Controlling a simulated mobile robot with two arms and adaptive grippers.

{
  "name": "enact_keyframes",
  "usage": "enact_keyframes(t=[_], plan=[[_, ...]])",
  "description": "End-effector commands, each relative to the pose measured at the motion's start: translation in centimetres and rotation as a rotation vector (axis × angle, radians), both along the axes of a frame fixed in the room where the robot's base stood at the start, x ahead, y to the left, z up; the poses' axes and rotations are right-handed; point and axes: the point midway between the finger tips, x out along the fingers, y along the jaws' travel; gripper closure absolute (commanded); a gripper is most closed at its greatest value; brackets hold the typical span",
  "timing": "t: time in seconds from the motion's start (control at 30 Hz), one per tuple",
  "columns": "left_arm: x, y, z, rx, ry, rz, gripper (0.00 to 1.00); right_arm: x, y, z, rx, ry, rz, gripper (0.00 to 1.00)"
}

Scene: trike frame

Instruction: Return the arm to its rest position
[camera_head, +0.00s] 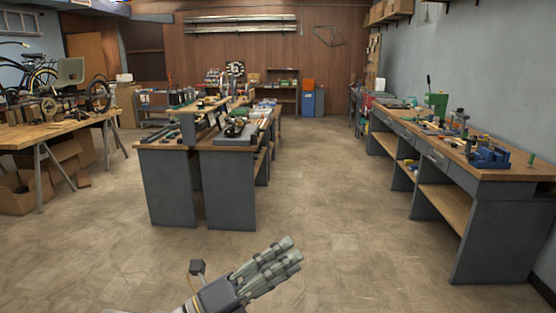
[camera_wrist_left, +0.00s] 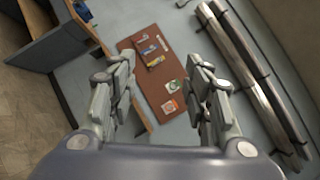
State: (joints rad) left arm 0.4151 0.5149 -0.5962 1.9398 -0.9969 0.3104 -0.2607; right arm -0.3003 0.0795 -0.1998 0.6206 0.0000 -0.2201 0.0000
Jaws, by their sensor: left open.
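My left gripper (camera_head: 292,251) reaches in from the bottom edge of the head view, above the bare floor, pointing up and to the right. In the left wrist view its two grey fingers stand apart with a clear gap between them (camera_wrist_left: 160,90). Nothing is held between them. My right gripper does not show in either view.
A workbench with tools (camera_head: 235,141) stands in the middle, a long bench (camera_head: 470,158) along the right wall, and a wooden table (camera_head: 50,131) at the left. The tiled floor (camera_head: 330,190) between is free. A brown panel (camera_wrist_left: 150,85) and long metal bars (camera_wrist_left: 250,80) show in the wrist view.

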Motion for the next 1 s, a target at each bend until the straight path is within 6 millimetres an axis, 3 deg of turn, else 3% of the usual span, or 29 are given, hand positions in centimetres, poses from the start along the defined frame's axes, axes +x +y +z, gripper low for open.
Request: enact_keyframes(t=[0.13,0.23,0.37,0.47,0.57,0.7,0.83,1.0], plan=[[1.8,4.2,0.1,-0.301,0.244,0.18,0.55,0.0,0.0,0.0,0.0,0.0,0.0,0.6],[2.8,7.8,-1.7,-0.483,0.426,0.309,0.55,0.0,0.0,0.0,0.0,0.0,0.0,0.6],[3.0,12.6,-6.2,-0.694,0.681,0.489,0.55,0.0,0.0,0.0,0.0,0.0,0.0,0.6],[1.9,15.9,-10.9,-0.835,0.888,0.633,0.55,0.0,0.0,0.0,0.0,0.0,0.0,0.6],[-0.6,18.6,-16.2,-0.955,1.102,0.781,0.55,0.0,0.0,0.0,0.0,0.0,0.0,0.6],[-6.3,21.0,-23.5,-1.082,1.403,0.994,0.55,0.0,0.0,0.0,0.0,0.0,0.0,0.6],[-12.4,21.8,-28.4,-1.149,1.645,1.165,0.55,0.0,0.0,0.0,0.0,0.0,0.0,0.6],[-19.7,21.8,-32.1,-1.18,1.891,1.344,0.55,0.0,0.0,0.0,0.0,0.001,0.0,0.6]])
